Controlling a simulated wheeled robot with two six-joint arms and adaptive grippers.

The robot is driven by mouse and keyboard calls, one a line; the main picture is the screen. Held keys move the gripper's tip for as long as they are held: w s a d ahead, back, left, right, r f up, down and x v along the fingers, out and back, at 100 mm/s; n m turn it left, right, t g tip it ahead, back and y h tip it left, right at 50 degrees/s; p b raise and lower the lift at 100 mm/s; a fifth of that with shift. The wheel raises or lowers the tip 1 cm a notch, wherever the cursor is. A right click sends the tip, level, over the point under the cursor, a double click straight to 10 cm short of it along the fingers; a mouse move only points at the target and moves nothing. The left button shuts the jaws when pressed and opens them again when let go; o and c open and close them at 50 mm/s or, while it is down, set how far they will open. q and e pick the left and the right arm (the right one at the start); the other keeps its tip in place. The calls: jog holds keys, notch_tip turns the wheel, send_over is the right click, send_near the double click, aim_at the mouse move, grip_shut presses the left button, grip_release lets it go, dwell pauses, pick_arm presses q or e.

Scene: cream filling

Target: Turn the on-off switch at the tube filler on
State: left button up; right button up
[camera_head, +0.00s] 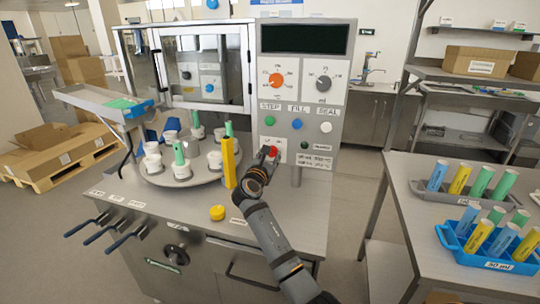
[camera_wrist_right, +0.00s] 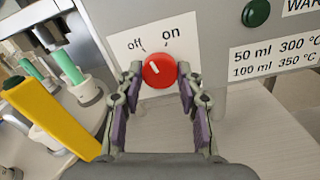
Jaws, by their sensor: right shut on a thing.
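The on-off switch is a round red knob (camera_wrist_right: 159,71) on the grey front panel of the tube filler (camera_head: 300,95), with "off" and "on" printed above it. Its white mark tilts up and left, toward "off". In the head view the red knob (camera_head: 272,151) is partly covered by my right gripper (camera_head: 268,155). In the right wrist view my right gripper (camera_wrist_right: 158,80) has one finger on each side of the knob and is shut on it. My left gripper is not in view.
A yellow post (camera_head: 229,163) stands just left of my right gripper, beside a turntable (camera_head: 200,177) with white holders and green tubes. A yellow cap (camera_head: 217,213) lies on the machine table. Trays of tubes, one a blue tray (camera_head: 453,243), stand on the right table.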

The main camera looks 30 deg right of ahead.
jog(key=m, duration=0.3)
jog(key=shift+m, duration=0.3)
jog(key=m+b, duration=0.2)
jog(key=m, duration=0.2)
jog(key=shift+m, duration=0.4)
jog(key=o, duration=1.2)
jog(key=shift+s+a, duration=0.15)
jog(key=shift+a, duration=0.15)
jog(key=v, duration=0.6)
jog(key=shift+s+a, duration=0.3)
